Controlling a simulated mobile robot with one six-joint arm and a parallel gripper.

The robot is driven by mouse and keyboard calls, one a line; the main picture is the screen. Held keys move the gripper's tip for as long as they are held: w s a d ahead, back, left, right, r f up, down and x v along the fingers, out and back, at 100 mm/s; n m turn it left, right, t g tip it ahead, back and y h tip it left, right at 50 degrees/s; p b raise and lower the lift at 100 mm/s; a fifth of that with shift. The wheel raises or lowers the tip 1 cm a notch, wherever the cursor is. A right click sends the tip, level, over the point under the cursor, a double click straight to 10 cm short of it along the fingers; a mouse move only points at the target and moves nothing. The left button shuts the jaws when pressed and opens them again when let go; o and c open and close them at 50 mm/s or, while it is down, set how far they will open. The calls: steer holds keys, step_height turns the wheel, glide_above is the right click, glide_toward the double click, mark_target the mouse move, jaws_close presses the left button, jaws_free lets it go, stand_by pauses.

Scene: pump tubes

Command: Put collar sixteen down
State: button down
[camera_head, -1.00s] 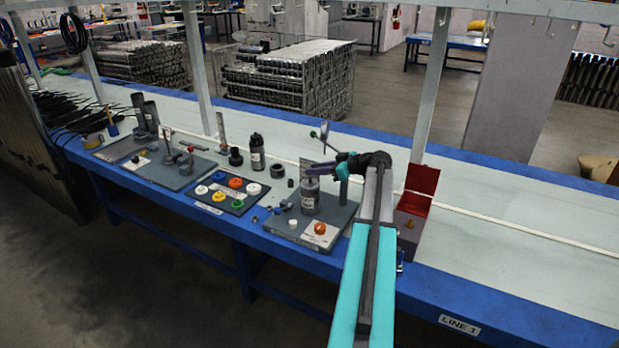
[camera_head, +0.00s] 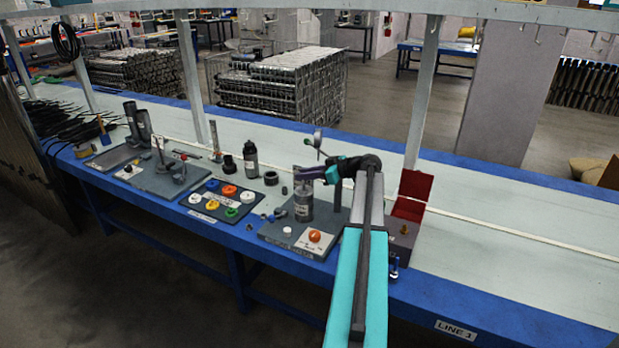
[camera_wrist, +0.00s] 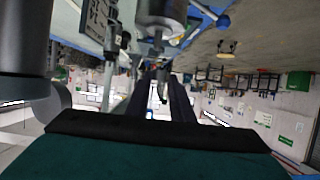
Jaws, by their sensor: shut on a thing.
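The cylinder stands upright on a grey board (camera_head: 270,231) and also shows in the wrist view (camera_wrist: 161,14). I cannot tell whether the collar touches it.
A dark post (camera_head: 335,193) stands just right of the cylinder. A red-lidded box (camera_head: 402,236) stands to the right. A tray of coloured rings (camera_head: 209,211) lies left.

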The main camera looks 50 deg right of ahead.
steer(key=w+a+f+n+g+y, duration=0.1)
steer(key=w+a, duration=0.2)
steer(key=a, duration=0.6)
steer(key=w+a+n+y, duration=0.1)
steer(key=w+a+y, duration=0.15)
steer(key=a, duration=0.75)
steer(key=w+a+f+n+g, duration=0.1)
steer(key=w+a+n, duration=0.15)
steer(key=a, duration=0.65)
steer(key=s+a+n+g+y, duration=0.3)
steer(key=a+y, duration=0.1)
steer(key=a, duration=2.7)
steer(key=shift+f, duration=0.45)
steer(key=shift+s, duration=0.1)
